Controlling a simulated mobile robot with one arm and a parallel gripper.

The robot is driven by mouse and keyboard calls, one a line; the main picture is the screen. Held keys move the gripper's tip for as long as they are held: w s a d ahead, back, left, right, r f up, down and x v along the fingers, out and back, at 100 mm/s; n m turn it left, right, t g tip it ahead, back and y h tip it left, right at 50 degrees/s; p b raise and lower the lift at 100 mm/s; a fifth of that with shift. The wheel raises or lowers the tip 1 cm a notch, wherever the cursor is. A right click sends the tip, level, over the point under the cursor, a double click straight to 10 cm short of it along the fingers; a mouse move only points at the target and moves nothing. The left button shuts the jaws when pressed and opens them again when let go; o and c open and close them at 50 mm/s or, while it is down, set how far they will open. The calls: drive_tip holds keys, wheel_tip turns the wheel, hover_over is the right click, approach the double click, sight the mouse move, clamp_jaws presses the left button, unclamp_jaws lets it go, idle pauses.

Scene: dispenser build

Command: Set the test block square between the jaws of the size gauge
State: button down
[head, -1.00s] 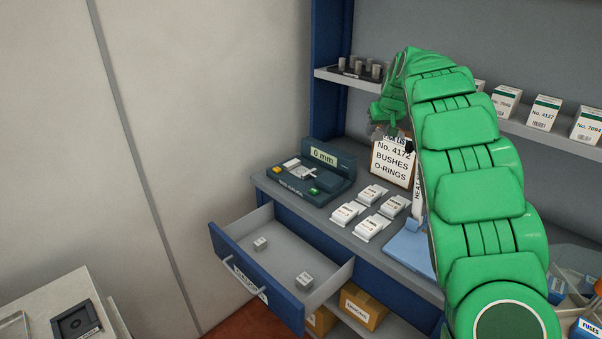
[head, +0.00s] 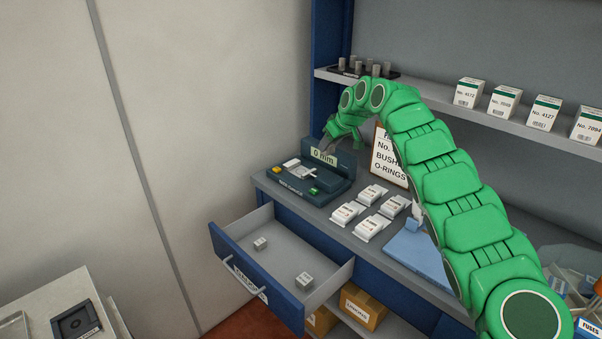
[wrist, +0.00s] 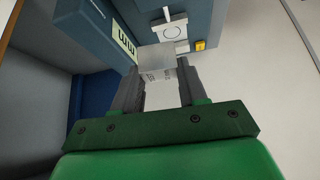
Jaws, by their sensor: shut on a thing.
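The size gauge (head: 328,193) is a dark blue-green unit on the counter, with a display reading 0 mm, a yellow and a green button, and pale jaws (head: 302,171). My gripper (head: 326,147) is in front of the display's upper edge, above the gauge. In the wrist view my gripper (wrist: 157,85) is shut on a small grey test block (wrist: 155,61) with faint print on one face. The block is held between the fingertips, with the gauge's pale jaw plate (wrist: 168,30) beyond it. The head view does not clearly show the held block.
An open drawer (head: 225,247) below the counter holds two small grey blocks (head: 304,280). White packets (head: 373,194) lie right of the gauge. A framed sign (head: 388,160) stands behind them, near my arm. A blue tray (head: 412,250) lies farther right.

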drive_tip(key=shift+s+a+r+n, duration=0.6)
drive_tip(key=shift+s+a+r, duration=0.1)
drive_tip(key=shift+s+a, duration=2.65)
drive_tip(key=shift+g, duration=0.3)
drive_tip(key=shift+w+a+f, duration=0.35)
drive_tip(key=shift+w+f, duration=1.15)
drive_tip(key=shift+w, duration=0.7)
drive_tip(key=shift+w+a+f, duration=0.35)
drive_tip(key=shift+w+f, duration=1.2)
drive_tip(key=shift+w, duration=0.6)
drive_tip(key=shift+w+a+f, duration=0.35)
drive_tip(key=shift+w+f, duration=1.15)
drive_tip(key=shift+w, duration=0.7)
drive_tip(key=shift+w+a+f, duration=0.1)
drive_tip(key=shift+w+f, duration=0.1)
drive_tip(key=shift+f, duration=0.1)
drive_tip(key=shift+w+f, duration=0.1)
drive_tip(key=shift+f, duration=1.5)
drive_tip(key=shift+f, duration=0.1)
